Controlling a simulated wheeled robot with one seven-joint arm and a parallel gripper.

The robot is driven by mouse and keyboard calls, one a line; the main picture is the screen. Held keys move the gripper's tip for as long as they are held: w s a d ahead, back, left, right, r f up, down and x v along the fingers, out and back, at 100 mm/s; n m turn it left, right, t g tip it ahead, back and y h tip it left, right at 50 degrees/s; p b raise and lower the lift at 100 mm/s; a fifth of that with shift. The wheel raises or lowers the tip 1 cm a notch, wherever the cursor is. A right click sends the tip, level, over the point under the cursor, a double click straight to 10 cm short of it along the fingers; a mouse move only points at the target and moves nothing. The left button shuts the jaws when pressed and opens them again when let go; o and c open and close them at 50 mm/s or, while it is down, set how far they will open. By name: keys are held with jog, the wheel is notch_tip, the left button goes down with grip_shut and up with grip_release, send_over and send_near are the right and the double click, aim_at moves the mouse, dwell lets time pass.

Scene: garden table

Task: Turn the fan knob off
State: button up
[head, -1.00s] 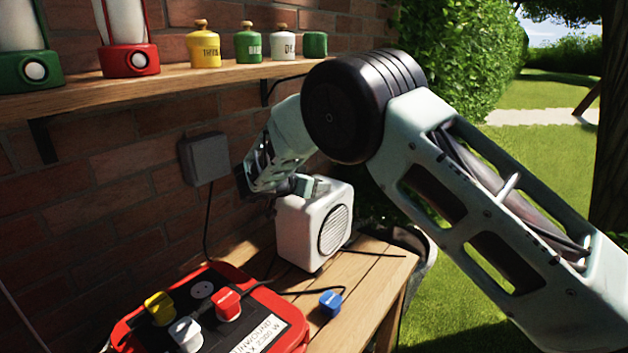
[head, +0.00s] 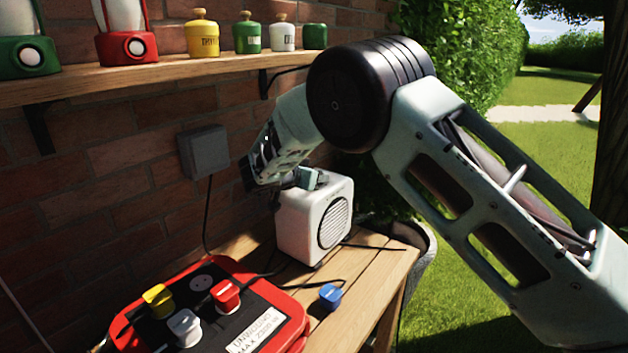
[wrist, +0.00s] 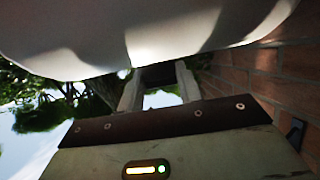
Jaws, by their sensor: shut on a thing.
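The fan (head: 297,228) is a small white box with a round grille, standing upright on the wooden table near the brick wall. My gripper (head: 308,179) comes down from the wall side to the top of the fan. In the wrist view, the white fan body (wrist: 150,35) fills the top of the picture. My gripper's two fingers (wrist: 160,85) are apart, with a dark piece, the fan knob (wrist: 160,74), between their tips. My gripper is shut on it. The knob is hidden in the head view, and its setting cannot be read.
A red power box (head: 125,325) with yellow, white and red plugs lies front left. A blue plug (head: 330,297) lies on the table (head: 372,285). A grey wall box (head: 204,152) is behind. A shelf (head: 160,77) with lanterns and jars hangs above.

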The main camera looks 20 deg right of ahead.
jog(key=shift+f+b, duration=0.3)
jog(key=shift+b, duration=0.3)
jog(key=n+t+y+b, duration=0.1)
jog(key=b, duration=0.2)
jog(key=n+t+y+b, duration=0.1)
jog(key=b, duration=0.3)
jog(key=shift+s+d+f, duration=0.1)
jog(key=shift+s+f, duration=0.1)
jog(key=shift+f, duration=0.05)
jog(key=n+t+y+b, duration=0.1)
jog(key=b, duration=0.4)
jog(key=n+t+y+b, duration=0.1)
jog(key=n+y+b, duration=0.1)
jog(key=b, duration=0.4)
jog(key=shift+d+n, duration=0.2)
jog(key=shift+n, duration=0.1)
jog(key=n+y+b, duration=0.1)
jog(key=b, duration=0.1)
jog(key=n+y+b, duration=0.1)
jog(key=b, duration=0.1)
jog(key=shift+s+d+r+t+y, duration=0.1)
jog(key=shift+d+r+t+y, duration=0.05)
jog(key=shift+r+t+y, duration=0.2)
jog(key=shift+r+n+y+b, duration=0.1)
jog(key=shift+n+y+b, duration=0.4)
jog(key=shift+n+y, duration=0.7)
jog(key=shift+y, duration=0.15)
jog(key=shift+n+y, duration=0.3)
